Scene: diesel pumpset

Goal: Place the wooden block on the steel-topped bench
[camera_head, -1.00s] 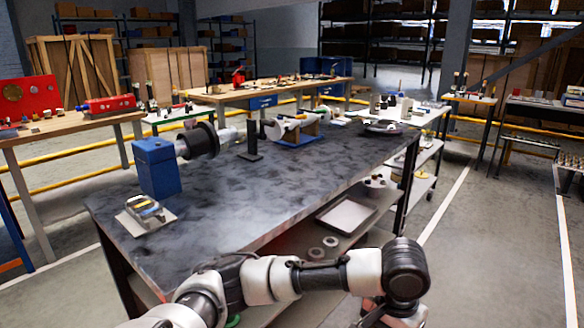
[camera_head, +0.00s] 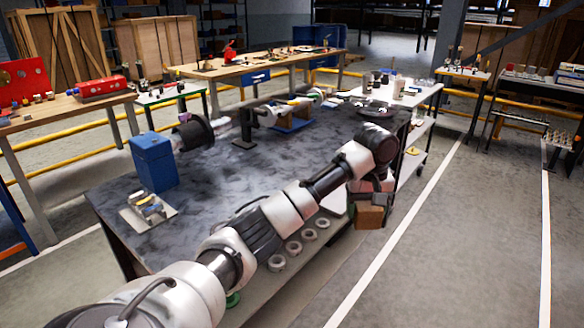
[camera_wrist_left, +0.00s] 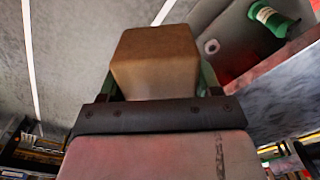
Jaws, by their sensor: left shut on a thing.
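The wooden block (camera_head: 370,215) is a brown cube held in my left gripper (camera_head: 369,202), just off the right side of the steel-topped bench (camera_head: 230,190). In the left wrist view the block (camera_wrist_left: 155,60) sits between the two greenish fingers of my left gripper (camera_wrist_left: 156,82), which is shut on it. The block is in the air beside the bench, and looks lower than the bench top. A strip of the grey top (camera_wrist_left: 285,100) shows at the right of the wrist view. My right gripper is not in view.
On the bench stand a blue block-shaped housing with a shaft (camera_head: 153,162), a small tray of parts (camera_head: 148,210) and a black stand (camera_head: 244,130). Several metal rings (camera_head: 294,247) lie on the lower shelf. The front middle of the top is clear.

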